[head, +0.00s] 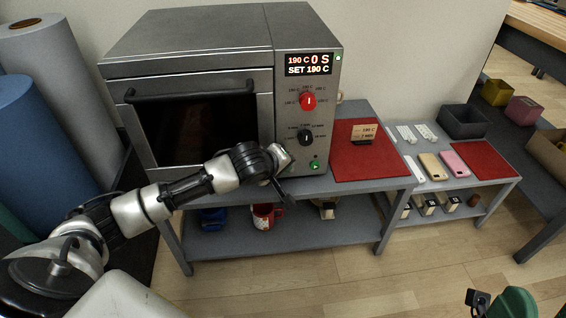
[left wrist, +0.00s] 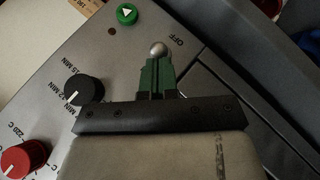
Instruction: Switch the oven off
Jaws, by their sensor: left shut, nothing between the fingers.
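The grey oven (head: 200,58) stands on a bench with its door closed. Its display (head: 308,64) is lit and reads 190 C, 0 S and SET 190 C. A small green light (head: 338,57) glows beside it. A silver ball-tipped switch (left wrist: 158,48) is next to the OFF label (left wrist: 177,41) in the left wrist view. My left gripper (left wrist: 157,66) is shut and empty, its green fingertips right at the switch; I cannot tell if they touch. In the head view my left gripper (head: 282,160) is low on the panel and hides the switch.
The panel has a red knob (head: 308,101), a black knob (head: 305,137) and a green button (head: 315,165). A red mat (head: 352,160) with a small card (head: 363,134) lies right of the oven.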

